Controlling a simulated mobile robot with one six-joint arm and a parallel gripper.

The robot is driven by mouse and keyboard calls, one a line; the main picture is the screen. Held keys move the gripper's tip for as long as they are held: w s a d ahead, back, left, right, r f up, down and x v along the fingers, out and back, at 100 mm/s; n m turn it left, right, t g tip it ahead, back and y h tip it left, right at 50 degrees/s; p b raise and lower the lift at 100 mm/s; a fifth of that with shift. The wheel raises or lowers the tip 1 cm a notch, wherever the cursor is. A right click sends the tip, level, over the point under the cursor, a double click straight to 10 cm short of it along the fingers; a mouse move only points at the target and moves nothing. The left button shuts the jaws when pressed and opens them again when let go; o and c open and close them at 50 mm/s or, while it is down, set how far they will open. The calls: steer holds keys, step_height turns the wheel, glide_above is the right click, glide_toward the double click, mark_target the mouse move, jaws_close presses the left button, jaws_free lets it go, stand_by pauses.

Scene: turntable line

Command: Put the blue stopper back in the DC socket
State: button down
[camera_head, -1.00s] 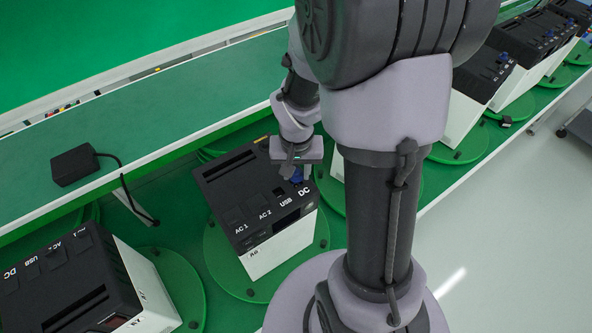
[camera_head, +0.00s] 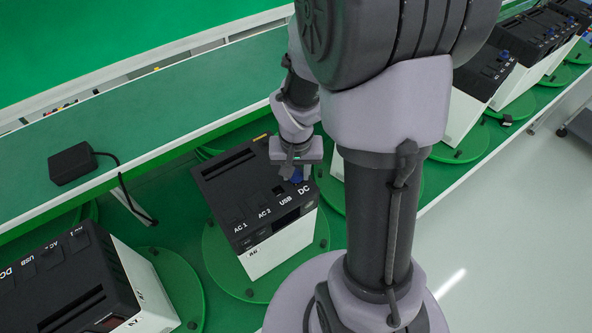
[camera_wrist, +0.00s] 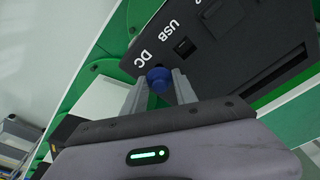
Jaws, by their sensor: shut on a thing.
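The blue stopper (camera_wrist: 158,80) is between the two fingers of my gripper (camera_wrist: 159,92) in the wrist view, right by the DC label. In the head view the stopper (camera_head: 296,175) shows as a small blue patch under my gripper (camera_head: 297,172), above the DC corner of the black-topped box (camera_head: 235,188). The fingers are shut on it. The DC socket itself is hidden by the stopper and fingers, so I cannot tell whether the stopper is in it. The box top (camera_wrist: 225,30) also shows a USB socket beside DC.
The box stands on a round green turntable (camera_head: 222,262). Another box (camera_head: 60,280) is at lower left, and several more stand at upper right. A black adapter (camera_head: 72,163) with a cable lies on the green shelf behind.

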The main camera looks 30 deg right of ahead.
steer(key=shift+f+b, duration=0.4)
steer(key=shift+f, duration=0.05)
steer(key=c, duration=0.9)
jaws_free()
